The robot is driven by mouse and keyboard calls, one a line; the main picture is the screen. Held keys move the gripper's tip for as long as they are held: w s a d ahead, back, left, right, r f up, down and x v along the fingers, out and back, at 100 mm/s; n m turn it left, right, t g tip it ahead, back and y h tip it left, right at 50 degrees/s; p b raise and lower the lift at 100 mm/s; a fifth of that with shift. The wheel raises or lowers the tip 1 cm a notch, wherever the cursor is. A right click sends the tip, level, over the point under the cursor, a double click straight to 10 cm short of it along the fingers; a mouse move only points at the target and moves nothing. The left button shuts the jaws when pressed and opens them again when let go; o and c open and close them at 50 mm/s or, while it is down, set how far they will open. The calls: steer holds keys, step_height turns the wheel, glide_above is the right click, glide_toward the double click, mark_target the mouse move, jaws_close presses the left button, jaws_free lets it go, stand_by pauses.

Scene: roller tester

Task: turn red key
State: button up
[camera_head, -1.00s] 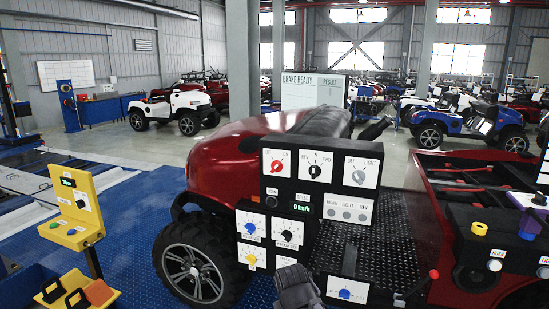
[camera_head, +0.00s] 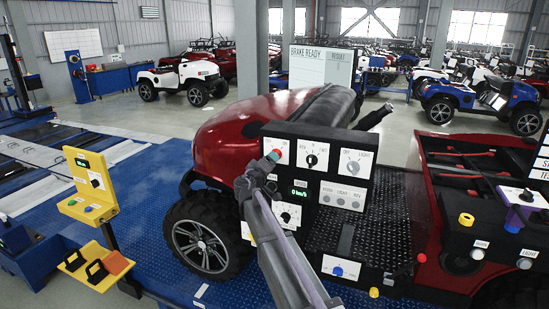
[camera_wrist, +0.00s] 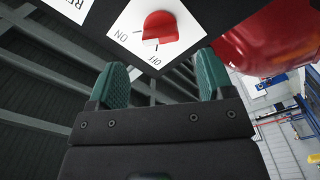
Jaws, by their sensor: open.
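The red key (camera_wrist: 160,27) is a rounded red knob with a white strip, on a white plate (camera_wrist: 130,32) marked ON and OFF in the wrist view. In the head view the red key (camera_head: 278,153) shows at the upper left of the black panel, partly covered by my gripper (camera_head: 269,163). In the wrist view my gripper (camera_wrist: 161,74) has its two green-padded fingers spread apart with nothing between them. The key is just beyond the fingertips, roughly centred between them, and appears apart from them.
The black panel (camera_head: 330,140) also carries a black knob (camera_head: 311,160), a grey knob (camera_head: 353,167) and several buttons. Lower dials are partly hidden by my arm. The red vehicle (camera_head: 225,135) surrounds the panel. A yellow control stand (camera_head: 75,208) is at left.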

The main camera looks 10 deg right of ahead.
steer(key=x, duration=0.7)
steer(key=c, duration=0.9)
